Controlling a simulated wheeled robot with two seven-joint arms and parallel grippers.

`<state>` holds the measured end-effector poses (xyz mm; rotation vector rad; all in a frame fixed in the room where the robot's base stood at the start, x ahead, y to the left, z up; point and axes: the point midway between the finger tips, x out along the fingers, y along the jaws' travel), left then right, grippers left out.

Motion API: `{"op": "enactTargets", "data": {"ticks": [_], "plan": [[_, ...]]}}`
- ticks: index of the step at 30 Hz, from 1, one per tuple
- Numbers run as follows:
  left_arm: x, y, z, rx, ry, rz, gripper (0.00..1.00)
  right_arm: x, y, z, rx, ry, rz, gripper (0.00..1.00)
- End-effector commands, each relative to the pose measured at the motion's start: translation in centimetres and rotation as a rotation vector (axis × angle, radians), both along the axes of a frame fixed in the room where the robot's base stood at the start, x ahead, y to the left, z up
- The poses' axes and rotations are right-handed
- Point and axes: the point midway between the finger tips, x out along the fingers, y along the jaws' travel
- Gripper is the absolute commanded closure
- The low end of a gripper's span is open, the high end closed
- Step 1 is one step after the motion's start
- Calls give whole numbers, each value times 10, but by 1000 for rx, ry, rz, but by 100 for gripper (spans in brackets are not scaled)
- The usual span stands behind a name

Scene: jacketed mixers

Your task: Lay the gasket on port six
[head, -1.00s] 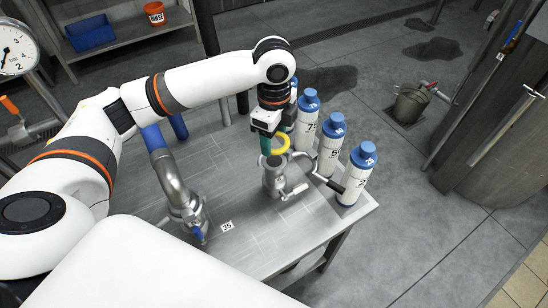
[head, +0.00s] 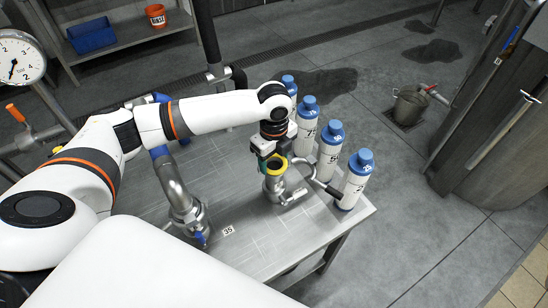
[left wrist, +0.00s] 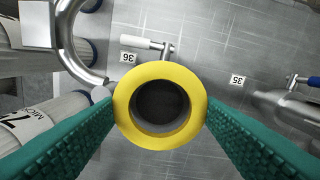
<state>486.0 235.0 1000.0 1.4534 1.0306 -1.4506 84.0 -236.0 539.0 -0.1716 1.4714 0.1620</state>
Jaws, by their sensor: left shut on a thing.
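The yellow ring gasket (left wrist: 160,70) is between the green fingers of my left gripper (left wrist: 160,112). In the head view the gasket (head: 285,164) is right at the top of a short steel pipe port (head: 275,188), under my left gripper (head: 272,155). In the left wrist view the port's dark round opening (left wrist: 162,103) shows through the ring, roughly centred. I cannot tell whether the gasket touches the rim. A label reading 36 (left wrist: 127,58) lies on the table near this port. My right gripper is not in view.
Several white bottles with blue caps (head: 330,150) stand close along the table's right edge. A bent pipe with a blue handle (head: 178,195) and a 35 label (head: 228,230) are to the left. A curved handle (left wrist: 85,45) is beside the port. The table (head: 270,235) is clear in front.

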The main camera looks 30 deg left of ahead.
Motion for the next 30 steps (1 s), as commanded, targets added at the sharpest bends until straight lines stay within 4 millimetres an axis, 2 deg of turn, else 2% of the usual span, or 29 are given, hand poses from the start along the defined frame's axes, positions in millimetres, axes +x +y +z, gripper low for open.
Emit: {"op": "enactTargets", "data": {"ticks": [3,13,14,17,26,30], "plan": [[0,0,-10,1,0,0,60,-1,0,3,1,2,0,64],[0,0,-14,1,0,0,60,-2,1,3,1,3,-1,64],[0,0,-13,1,-1,0,34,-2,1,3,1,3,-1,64],[0,0,-13,1,-1,0,17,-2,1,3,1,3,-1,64],[0,0,-12,1,-1,0,17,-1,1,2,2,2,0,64],[1,0,-1,-2,-5,0,17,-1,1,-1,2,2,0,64]]}}
